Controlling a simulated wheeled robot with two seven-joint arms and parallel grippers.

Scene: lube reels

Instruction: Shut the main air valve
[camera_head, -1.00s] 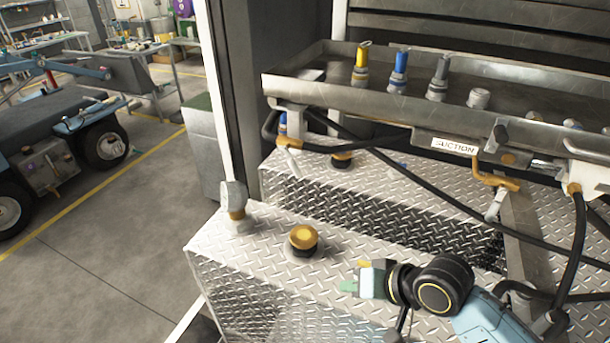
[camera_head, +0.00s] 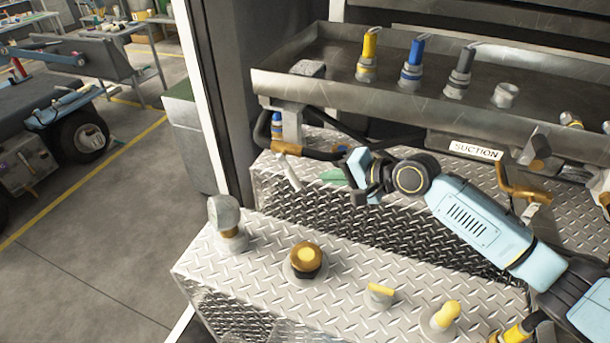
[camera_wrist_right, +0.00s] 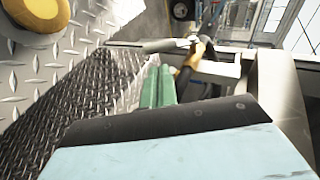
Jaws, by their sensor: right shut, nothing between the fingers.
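A brass valve fitting (camera_head: 320,152) with a grey lever (camera_head: 289,172) hangs on the black hose under the left end of the steel tray. The lever points down and slightly right. No label shows on this valve. My right gripper (camera_head: 336,177) is shut and empty, with green fingertips just right of the lever and apart from it. In the right wrist view its green fingers (camera_wrist_right: 158,86) lie together, and the brass fitting (camera_wrist_right: 189,70) is close behind and right of them. My left gripper is not in view.
The steel tray (camera_head: 300,88) runs above the gripper, with several coloured nozzles. A SUCTION label (camera_head: 475,150) and another brass valve (camera_head: 520,190) are to the right. Capped fittings, including a brass cap (camera_head: 306,258), stand on the diamond-plate tank (camera_head: 260,243) in front.

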